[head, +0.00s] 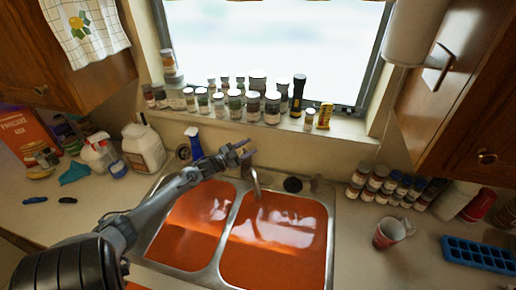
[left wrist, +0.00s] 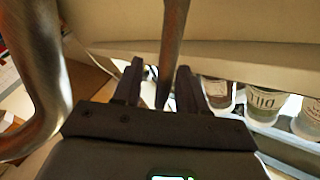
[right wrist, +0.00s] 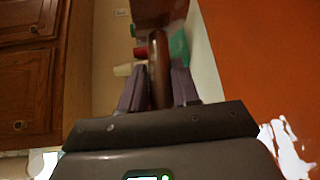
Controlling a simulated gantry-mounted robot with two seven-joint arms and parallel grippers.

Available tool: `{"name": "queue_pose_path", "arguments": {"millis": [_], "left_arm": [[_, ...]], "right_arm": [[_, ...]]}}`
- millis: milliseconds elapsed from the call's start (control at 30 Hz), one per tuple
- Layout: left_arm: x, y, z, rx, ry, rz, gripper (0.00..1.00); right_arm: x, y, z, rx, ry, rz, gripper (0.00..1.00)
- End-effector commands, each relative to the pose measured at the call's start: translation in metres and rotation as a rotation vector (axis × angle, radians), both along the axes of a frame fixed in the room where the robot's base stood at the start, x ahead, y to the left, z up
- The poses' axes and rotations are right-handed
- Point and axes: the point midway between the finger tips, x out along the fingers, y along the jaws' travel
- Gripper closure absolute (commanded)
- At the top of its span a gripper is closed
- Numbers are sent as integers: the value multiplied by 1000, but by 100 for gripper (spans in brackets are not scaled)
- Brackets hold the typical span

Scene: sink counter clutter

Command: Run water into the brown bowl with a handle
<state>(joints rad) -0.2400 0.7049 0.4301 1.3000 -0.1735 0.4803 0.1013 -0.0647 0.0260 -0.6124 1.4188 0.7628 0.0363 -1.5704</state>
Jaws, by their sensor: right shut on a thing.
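In the head view my left gripper (head: 242,150) is above the back rim of the double sink, beside the top of the faucet (head: 255,183). In the left wrist view its two fingers (left wrist: 159,78) stand apart, with a thin metal lever (left wrist: 173,40) between them; I cannot tell whether they touch it. A thick curved metal pipe (left wrist: 35,75) is at the left of that view. In the right wrist view my right gripper (right wrist: 160,76) is shut on the brown handle (right wrist: 159,55) of the brown bowl (right wrist: 160,13), which is mostly cut off at the top. The right gripper and bowl are outside the head view.
The sink has two orange basins, left (head: 185,245) and right (head: 275,262), both clear. Several jars (head: 235,104) line the windowsill behind the faucet. A blue spray bottle (head: 194,143) stands left of it.

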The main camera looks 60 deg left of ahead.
Motion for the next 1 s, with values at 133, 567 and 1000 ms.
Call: {"name": "queue_pose_path", "arguments": {"millis": [133,567,1000], "left_arm": [[0,0,1,0,-1,0,58],[-43,-3,-7,0,2,0,58],[-108,-7,-12,0,2,0,58]], "right_arm": [[1,0,1,0,-4,-1,100],[1,0,-8,0,-4,-1,100],[1,0,-21,0,-4,-1,100]]}}
